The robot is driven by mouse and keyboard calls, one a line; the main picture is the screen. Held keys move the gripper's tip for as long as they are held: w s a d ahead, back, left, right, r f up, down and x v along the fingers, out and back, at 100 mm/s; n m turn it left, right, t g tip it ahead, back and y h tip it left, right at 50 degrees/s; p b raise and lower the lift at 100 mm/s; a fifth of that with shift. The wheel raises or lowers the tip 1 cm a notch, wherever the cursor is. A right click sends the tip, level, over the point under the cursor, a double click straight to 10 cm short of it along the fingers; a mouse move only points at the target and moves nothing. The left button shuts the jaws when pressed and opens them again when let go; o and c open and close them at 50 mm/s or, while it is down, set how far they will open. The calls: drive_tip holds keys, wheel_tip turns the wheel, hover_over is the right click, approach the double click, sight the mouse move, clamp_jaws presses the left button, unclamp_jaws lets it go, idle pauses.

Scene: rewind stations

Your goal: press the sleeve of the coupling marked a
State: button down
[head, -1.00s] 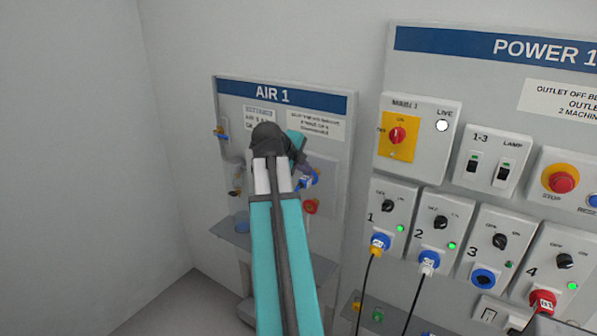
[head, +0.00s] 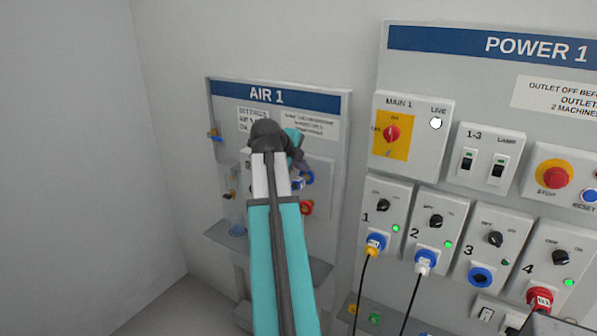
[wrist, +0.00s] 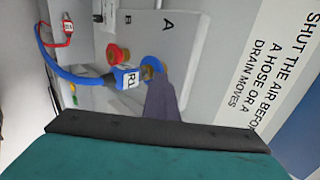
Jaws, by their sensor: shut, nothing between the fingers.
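In the wrist view, which is turned sideways, a grey panel carries the letters A and B. The coupling marked a (wrist: 153,60) shows a blue ring with some brass, partly covered by my gripper (wrist: 160,84). A blue plug tagged R1 (wrist: 128,79) on a blue hose sits beside the ring. My gripper is shut and empty, its tips overlapping the lower edge of the coupling; I cannot tell whether they touch. The blue coupling also shows in the head view (head: 305,181), beside my arm, which hides much of the panel.
A red coupling (wrist: 117,55) stands near the letter B. In the head view, the POWER 1 board (head: 480,65) with switches and cables stands right of the AIR 1 board (head: 220,105). Bare wall lies left.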

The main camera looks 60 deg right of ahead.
sight(302, 177)
drive_tip(key=shift+d, duration=0.15)
drive_tip(key=shift+a, duration=0.4)
drive_tip(key=a, duration=0.4)
drive_tip(key=shift+r+b, duration=0.1)
drive_tip(key=shift+b, duration=0.25)
drive_tip(key=b+v, duration=0.2)
drive_tip(key=v, duration=0.7)
drive_tip(key=shift+r, duration=0.25)
drive_tip(key=shift+w+a, duration=0.1)
drive_tip(key=shift+a, duration=0.05)
